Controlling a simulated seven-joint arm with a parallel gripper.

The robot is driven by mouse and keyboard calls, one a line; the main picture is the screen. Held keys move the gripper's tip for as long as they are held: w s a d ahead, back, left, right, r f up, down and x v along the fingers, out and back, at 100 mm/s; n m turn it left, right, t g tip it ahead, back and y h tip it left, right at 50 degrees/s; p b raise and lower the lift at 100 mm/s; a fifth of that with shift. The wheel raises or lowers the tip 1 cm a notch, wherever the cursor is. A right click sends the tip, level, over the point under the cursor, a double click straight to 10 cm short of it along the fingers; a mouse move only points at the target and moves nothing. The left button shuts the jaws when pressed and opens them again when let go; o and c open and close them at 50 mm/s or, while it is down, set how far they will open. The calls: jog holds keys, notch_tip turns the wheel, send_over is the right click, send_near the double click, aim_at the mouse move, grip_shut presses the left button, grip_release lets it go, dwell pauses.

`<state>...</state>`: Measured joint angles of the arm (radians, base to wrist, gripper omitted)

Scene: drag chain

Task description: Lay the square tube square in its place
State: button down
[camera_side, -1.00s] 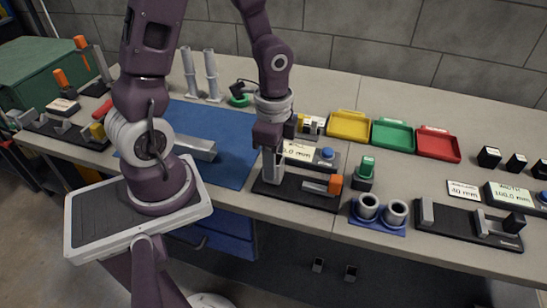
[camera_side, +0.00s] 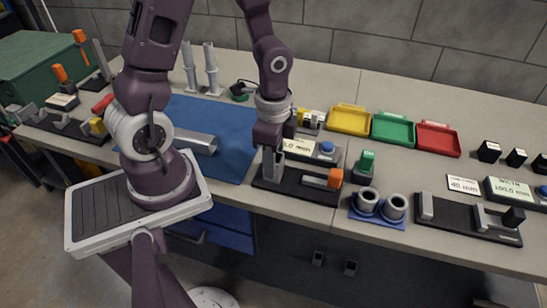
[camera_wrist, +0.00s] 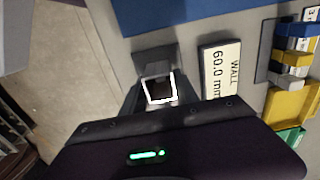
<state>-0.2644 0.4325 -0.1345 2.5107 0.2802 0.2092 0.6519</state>
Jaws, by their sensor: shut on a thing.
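My gripper (camera_side: 271,152) points down over the left part of a black fixture (camera_side: 268,189) at the bench's front edge. In the wrist view my gripper (camera_wrist: 159,92) is shut on a square tube (camera_wrist: 146,91), seen end-on as a bright square rim around a dark hollow. The tube appears upright between the fingers. A grey upright piece shows below the fingers in the side view; I cannot tell how much is tube and how much is fixture. The tube's lower end and its contact with the fixture are hidden.
An orange-ended clamp (camera_side: 334,178) lies on the fixture's right. A label reading 60.0 mm (camera_wrist: 221,70) is behind it. A long grey profile (camera_side: 196,142) lies on the blue mat (camera_side: 232,125). A green-topped block (camera_side: 366,164) and two grey cups (camera_side: 382,205) stand to the right.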

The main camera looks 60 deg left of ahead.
jog(key=c, duration=0.8)
grip_release()
jog(key=shift+c, duration=0.2)
jog(key=shift+r, duration=0.15)
notch_tip(320, 180, up, 7)
